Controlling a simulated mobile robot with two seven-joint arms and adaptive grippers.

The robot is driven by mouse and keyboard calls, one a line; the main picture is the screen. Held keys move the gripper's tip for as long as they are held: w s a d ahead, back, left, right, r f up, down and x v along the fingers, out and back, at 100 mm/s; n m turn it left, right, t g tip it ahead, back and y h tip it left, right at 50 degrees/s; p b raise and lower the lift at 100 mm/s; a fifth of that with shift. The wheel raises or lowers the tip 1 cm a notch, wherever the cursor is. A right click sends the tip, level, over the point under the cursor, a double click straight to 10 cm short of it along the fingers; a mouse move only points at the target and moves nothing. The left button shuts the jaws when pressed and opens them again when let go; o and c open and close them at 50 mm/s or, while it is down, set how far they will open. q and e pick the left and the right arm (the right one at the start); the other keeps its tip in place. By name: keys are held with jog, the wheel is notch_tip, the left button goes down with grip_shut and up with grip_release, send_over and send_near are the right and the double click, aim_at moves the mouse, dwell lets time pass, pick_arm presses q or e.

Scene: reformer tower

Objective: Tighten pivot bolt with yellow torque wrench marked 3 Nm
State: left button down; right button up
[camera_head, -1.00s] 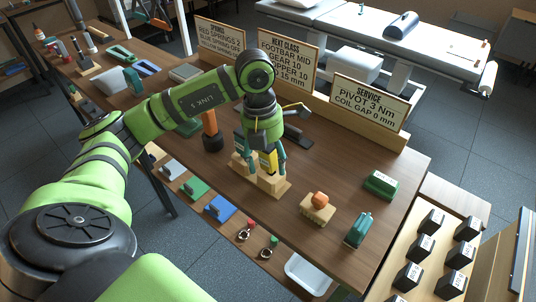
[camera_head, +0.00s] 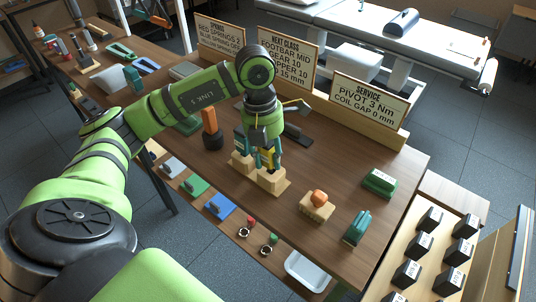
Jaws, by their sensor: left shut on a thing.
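My left gripper (camera_head: 266,165) points down over the wooden stand blocks on the table, its teal fingers closed on an upright yellow tool (camera_head: 264,157). The tool's lower end is at the front wooden block (camera_head: 272,181); I cannot tell whether it is seated in it. The fingers cover most of the tool, and no marking on it is readable. A second dark upright tool (camera_head: 239,141) stands at the wooden block behind, to the left. The service sign (camera_head: 369,100) reads "PIVOT 3 Nm, COIL GAP 0 mm". I cannot make out the pivot bolt. My right gripper is out of view.
An orange-handled tool (camera_head: 210,128) stands left of the gripper. A wooden block with an orange knob (camera_head: 317,205) and green items (camera_head: 380,183) lie to the right. Signs line the back edge. Dark labelled blocks (camera_head: 431,219) stand on a surface at lower right.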

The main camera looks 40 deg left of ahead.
pick_arm(q)
jog(key=r+p, duration=0.1)
jog(key=r, duration=0.1)
jog(key=d+r+p, duration=0.1)
jog(key=r+p, duration=0.1)
jog(key=shift+d+r, duration=0.15)
jog(key=shift+r, duration=0.1)
jog(key=d+r+p, duration=0.5)
jog(key=d, duration=0.5)
jog(key=shift+w+d+r, duration=0.15)
jog(key=shift+d+r, duration=0.1)
jog(key=shift+r, duration=0.05)
jog(key=c, duration=1.4)
grip_release()
grip_shut()
jog(key=shift+c, duration=0.9)
grip_release()
grip_shut()
